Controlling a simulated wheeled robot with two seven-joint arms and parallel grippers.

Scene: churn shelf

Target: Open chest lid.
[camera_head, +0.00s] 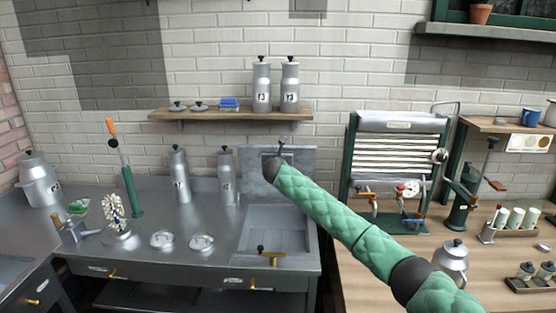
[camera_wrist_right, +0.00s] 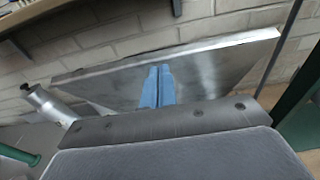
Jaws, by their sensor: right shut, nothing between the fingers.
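The chest is a grey metal box built into the left counter, with its open inside (camera_head: 277,236) showing. Its lid (camera_head: 303,163) stands roughly upright at the back of the chest, close to the brick wall. A brass-coloured handle (camera_head: 270,258) shows at the chest's front edge. My right arm reaches over from the right, its wrist end in front of the lid. In the right wrist view, my right gripper (camera_wrist_right: 165,70) has its blue fingers together and empty, in front of the metal lid panel (camera_wrist_right: 215,65). I cannot tell whether they touch it. My left gripper is not in view.
Metal canisters (camera_head: 180,176) stand left of the chest, with two more on the wall shelf (camera_head: 215,114) above. A green roller machine (camera_head: 398,160) and a wooden counter (camera_head: 360,285) are at the right. A kettle-like can (camera_head: 452,258) stands near my arm.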

